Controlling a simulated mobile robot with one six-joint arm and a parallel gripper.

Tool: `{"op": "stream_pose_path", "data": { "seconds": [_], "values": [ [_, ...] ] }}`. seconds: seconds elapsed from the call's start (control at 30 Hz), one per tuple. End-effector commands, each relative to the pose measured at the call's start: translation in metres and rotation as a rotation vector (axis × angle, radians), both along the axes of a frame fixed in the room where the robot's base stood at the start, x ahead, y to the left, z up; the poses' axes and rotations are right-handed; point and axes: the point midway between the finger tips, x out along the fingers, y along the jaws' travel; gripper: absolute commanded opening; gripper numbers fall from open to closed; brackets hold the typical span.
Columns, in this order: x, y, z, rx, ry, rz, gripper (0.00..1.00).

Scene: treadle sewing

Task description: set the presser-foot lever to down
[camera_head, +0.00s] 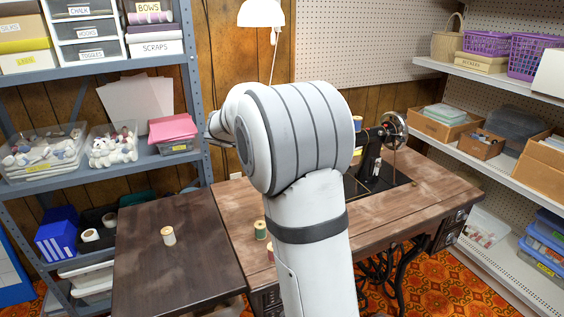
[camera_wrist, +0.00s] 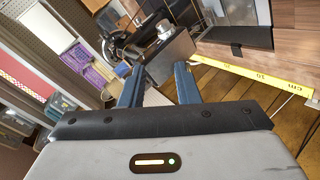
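The black sewing machine (camera_head: 369,152) stands on the wooden treadle table (camera_head: 425,185), with its handwheel (camera_head: 394,131) at the right. My arm hides much of the machine in the head view, and my gripper is hidden there too. In the wrist view my gripper (camera_wrist: 158,70) has its two blue fingers apart, with nothing seen held between them. The dark end of the machine (camera_wrist: 172,58) with a silver knob shows just beyond the fingertips. I cannot tell whether they touch. I cannot make out the presser-foot lever or its position.
A yellow measuring tape (camera_wrist: 262,77) runs along an edge at the right of the wrist view. Thread spools stand on the table (camera_head: 260,229) and on the darker side table (camera_head: 168,236). Shelves (camera_head: 505,170) with boxes and baskets stand at the right, and a loaded rack (camera_head: 197,95) at the left.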

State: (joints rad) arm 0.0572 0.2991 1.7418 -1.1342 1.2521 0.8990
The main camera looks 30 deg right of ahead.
Motion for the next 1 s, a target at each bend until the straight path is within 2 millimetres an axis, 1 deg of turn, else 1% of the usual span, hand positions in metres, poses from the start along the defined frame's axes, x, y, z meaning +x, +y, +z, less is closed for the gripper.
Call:
{"op": "stream_pose_path", "data": {
  "seconds": [0.03,0.1,0.2,0.3,0.33,0.43,0.57,0.83,1.0],
  "values": [
    [0.025,-0.012,-0.034,-0.081,-0.033,-0.019,0.29],
    [0.053,-0.025,-0.047,-0.189,-0.095,-0.037,0.29],
    [0.086,-0.038,-0.063,-0.320,-0.182,-0.046,0.29],
    [0.109,-0.044,-0.074,-0.413,-0.252,-0.045,0.29],
    [0.114,-0.046,-0.075,-0.435,-0.269,-0.044,0.29],
    [0.125,-0.049,-0.079,-0.481,-0.308,-0.039,0.29],
    [0.130,-0.059,-0.078,-0.500,-0.325,-0.038,0.29],
    [0.133,-0.102,-0.079,-0.499,-0.323,-0.040,0.29],
    [0.135,-0.121,-0.078,-0.498,-0.321,-0.038,0.29]
  ]
}}
